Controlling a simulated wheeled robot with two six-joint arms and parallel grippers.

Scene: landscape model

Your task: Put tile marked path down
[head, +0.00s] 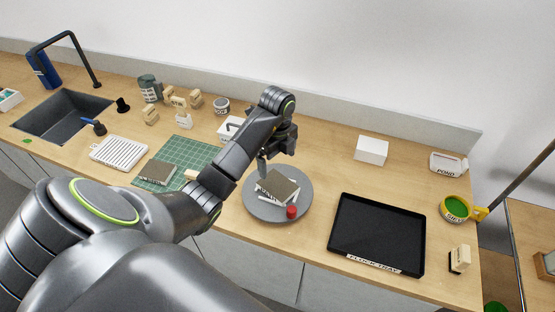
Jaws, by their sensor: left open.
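A grey-brown square tile (278,185) with a light lettered edge lies on top of other pieces on a round grey plate (300,210). A similar tile (158,171) lies on the green cutting mat (196,150). I cannot read for certain which one is marked path. My left gripper (266,166) is open, with its fingers pointing down at the back left of the tile on the plate. My forearm hides part of the mat and counter. I cannot tell whether a finger touches the tile. My right gripper is not in view.
A small red object (291,212) sits at the plate's front edge. A black tray (378,234) lies to the right. A white box (371,150), a pond container (448,164) and a green-filled cup (455,209) stand farther right. A white ribbed rack (119,152) and sink (62,113) are left.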

